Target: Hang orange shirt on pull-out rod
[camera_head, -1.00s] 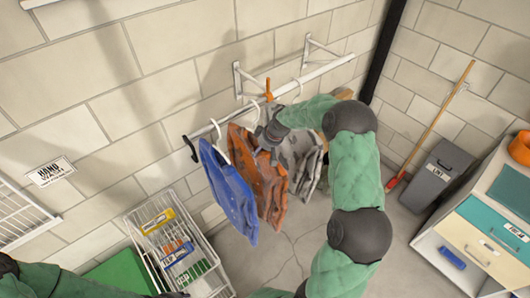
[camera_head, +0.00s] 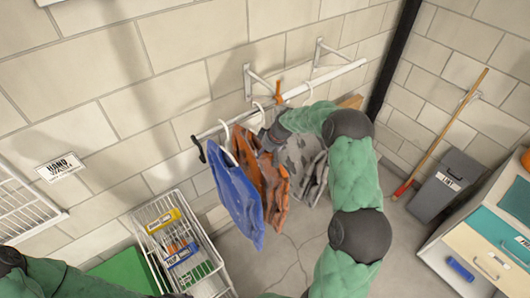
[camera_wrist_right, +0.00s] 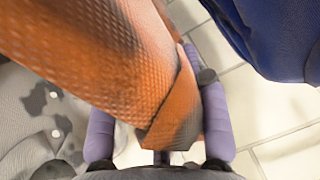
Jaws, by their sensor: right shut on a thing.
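The orange shirt (camera_head: 275,190) hangs between a blue shirt (camera_head: 238,195) on its left and a grey shirt (camera_head: 305,160) on its right, in the head view. Its white hanger reaches up to the rod (camera_head: 211,131); I cannot tell whether the hook sits on it. My right gripper (camera_head: 267,142) is at the shirt's upper part, shut on it. In the right wrist view the orange cloth (camera_wrist_right: 125,60) lies between the purple fingers (camera_wrist_right: 158,130). My left arm enters at bottom left; its gripper is at most a dark bit at the bottom edge.
An orange piece (camera_head: 278,96) is on the rod, which is held by white wall brackets (camera_head: 247,82). A white wire basket (camera_head: 165,235) with boxes stands below left. A grey bin (camera_head: 446,183), a broom (camera_head: 445,130) and drawers (camera_head: 480,250) are at right. Open floor lies between.

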